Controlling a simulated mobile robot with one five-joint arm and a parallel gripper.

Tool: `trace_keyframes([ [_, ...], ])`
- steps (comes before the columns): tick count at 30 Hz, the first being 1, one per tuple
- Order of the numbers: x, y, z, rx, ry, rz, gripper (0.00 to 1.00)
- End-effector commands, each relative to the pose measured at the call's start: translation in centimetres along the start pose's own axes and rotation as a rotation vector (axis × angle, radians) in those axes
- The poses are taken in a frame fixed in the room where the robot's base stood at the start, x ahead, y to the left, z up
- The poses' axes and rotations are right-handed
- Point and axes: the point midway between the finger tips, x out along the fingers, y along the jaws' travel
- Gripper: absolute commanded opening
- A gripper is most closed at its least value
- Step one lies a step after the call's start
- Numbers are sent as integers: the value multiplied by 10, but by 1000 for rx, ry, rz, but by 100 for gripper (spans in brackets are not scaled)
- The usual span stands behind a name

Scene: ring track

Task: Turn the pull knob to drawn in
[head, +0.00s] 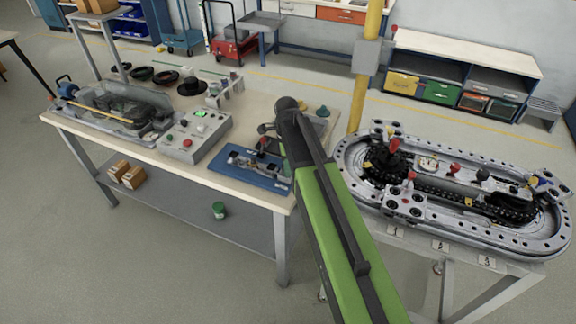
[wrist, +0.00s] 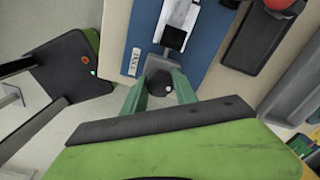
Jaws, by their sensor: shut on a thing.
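In the wrist view my gripper (wrist: 158,84) has its two green fingers on either side of a dark round knob (wrist: 159,67), which I take for the pull knob. The gripper is shut on it. The knob sits at the near edge of a blue base plate (wrist: 206,45), in line with a black block and a pale metal part. How far the knob is drawn out or in cannot be told. In the head view the blue base plate (head: 238,179) lies at the bench's front right corner; my arm hides the knob and fingers.
On the bench (head: 150,140), a grey control box (head: 192,143) with a green display stands left of the plate, and a clear-covered machine (head: 115,108) lies further left. An oval ring track (head: 455,190) stands on the right. A yellow post (head: 366,70) rises behind my arm.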

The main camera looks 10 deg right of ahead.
Motion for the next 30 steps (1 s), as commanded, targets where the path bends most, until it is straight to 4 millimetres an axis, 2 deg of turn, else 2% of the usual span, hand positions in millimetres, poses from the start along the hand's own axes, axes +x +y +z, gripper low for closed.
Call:
trace_keyframes([
  [3,0,2,-4,2,8,7,0],
  [4,0,3,-4,2,8,7,35],
  [9,0,2,-2,1,5,6,56],
  [20,-3,1,-1,-1,2,3,56],
  [26,-28,1,0,-2,2,3,56],
  [30,-58,1,0,-1,2,3,56],
])
